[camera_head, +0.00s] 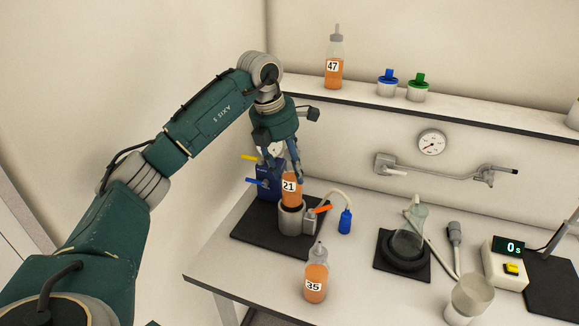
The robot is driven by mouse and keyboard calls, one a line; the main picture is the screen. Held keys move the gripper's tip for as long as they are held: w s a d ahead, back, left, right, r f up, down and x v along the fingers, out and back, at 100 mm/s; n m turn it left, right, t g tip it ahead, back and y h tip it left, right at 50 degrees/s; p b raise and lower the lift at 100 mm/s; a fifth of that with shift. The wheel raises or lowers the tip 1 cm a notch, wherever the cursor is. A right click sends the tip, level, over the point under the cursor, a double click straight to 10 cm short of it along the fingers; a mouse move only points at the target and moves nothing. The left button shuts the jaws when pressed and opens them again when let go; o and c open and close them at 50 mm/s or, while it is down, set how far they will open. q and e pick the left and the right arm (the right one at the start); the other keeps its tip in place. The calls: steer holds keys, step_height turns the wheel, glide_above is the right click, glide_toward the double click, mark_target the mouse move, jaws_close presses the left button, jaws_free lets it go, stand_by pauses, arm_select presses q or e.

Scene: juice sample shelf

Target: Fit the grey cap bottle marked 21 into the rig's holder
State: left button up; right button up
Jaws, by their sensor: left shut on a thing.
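The bottle marked 21 (291,190) holds orange juice and stands upright, directly over the rig's grey cylindrical holder (290,220). Its lower end meets the holder's rim in the picture; I cannot tell how deep it sits. My left gripper (286,172) comes down from above and is shut on this bottle near its top, hiding its cap. The rig, with a blue body (268,182), a yellow lever and an orange handle (322,209), stands on a black mat (250,232). My right gripper is not in view.
A bottle marked 35 (316,285) stands on the bench in front of the rig. A bottle marked 47 (334,68) and blue (388,82) and green (418,88) capped jars stand on the shelf. A flask (410,230), a beaker (468,300) and a timer (507,264) are at right.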

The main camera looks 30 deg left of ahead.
mark_target(290, 198)
arm_select(q)
steer(key=shift+f+b, duration=0.85)
steer(key=shift+f, duration=0.6)
steer(key=shift+f+b, duration=0.5)
steer(key=shift+f, duration=0.4)
stand_by(0.3)
steer(key=shift+p, duration=0.35)
steer(key=shift+f+b, duration=1.25)
steer(key=shift+f, duration=0.9)
steer(key=shift+s+d+f, duration=0.1)
steer(key=shift+s+f, duration=0.1)
steer(key=shift+f, duration=0.15)
steer(key=o, duration=1.2)
steer(key=shift+o, duration=1.2)
steer(key=shift+f, duration=0.15)
steer(key=shift+w, duration=0.1)
